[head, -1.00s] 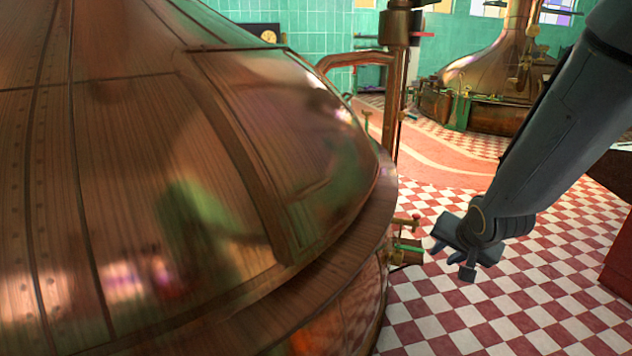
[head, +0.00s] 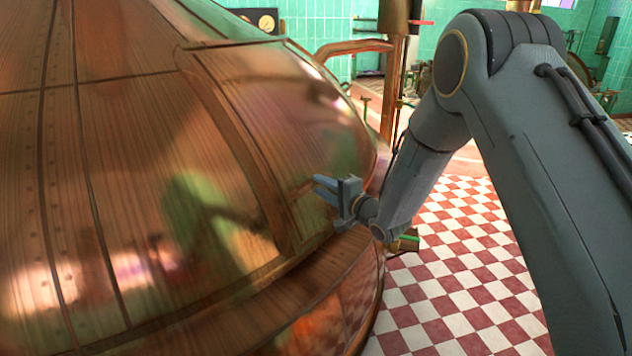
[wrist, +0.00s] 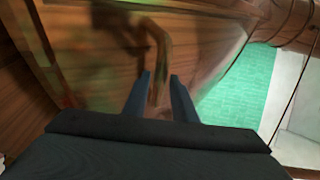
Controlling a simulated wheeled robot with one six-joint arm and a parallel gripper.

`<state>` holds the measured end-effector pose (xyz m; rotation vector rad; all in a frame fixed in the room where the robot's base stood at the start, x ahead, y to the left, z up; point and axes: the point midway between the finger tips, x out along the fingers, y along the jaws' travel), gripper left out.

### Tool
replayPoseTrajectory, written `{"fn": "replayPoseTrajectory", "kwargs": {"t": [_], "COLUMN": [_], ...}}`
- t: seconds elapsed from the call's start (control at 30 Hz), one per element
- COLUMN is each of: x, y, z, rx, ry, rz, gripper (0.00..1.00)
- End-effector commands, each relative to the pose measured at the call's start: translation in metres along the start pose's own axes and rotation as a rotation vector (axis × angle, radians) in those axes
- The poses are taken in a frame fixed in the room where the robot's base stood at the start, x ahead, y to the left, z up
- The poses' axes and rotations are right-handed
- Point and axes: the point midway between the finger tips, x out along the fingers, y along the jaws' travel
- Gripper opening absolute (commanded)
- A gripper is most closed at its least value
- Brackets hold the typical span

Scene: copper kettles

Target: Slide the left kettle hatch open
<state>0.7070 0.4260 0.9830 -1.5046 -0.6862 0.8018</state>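The large copper kettle (head: 130,200) fills the left of the head view. Its hatch (head: 285,130) is a curved, shiny panel on the right side of the dome, with a raised frame strip (head: 240,150) along its left edge. My gripper (head: 318,185) is in front of the lower right part of the hatch, fingers pointing at it. In the wrist view the two fingers (wrist: 160,85) are apart with nothing clearly between them. A curved brown bar shape (wrist: 160,45) shows ahead of them; I cannot tell whether it is a handle or a reflection. Contact is unclear.
A copper ledge (head: 310,285) runs around the kettle below the hatch. A vertical copper pipe (head: 392,80) stands behind. A small valve (head: 405,243) sits beside the kettle, partly behind my arm. The red and white checked floor (head: 450,280) is clear at the right.

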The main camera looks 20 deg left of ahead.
Motion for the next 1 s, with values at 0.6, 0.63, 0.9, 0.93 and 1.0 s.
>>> {"fn": "replayPoseTrajectory", "kwargs": {"t": [0.6,0.63,0.9,0.93,1.0], "x": [0.031,0.031,0.031,0.031,0.031], "y": [0.0,0.0,0.0,0.0,0.001], "z": [0.0,0.0,-0.001,-0.001,-0.007], "rx": [-0.002,-0.002,-0.002,-0.002,-0.001], "ry": [0.001,0.001,0.001,0.001,0.001], "rz": [0.001,0.001,0.001,0.001,-0.002], "gripper": [0.2,0.15,0.0,0.0,0.0]}}
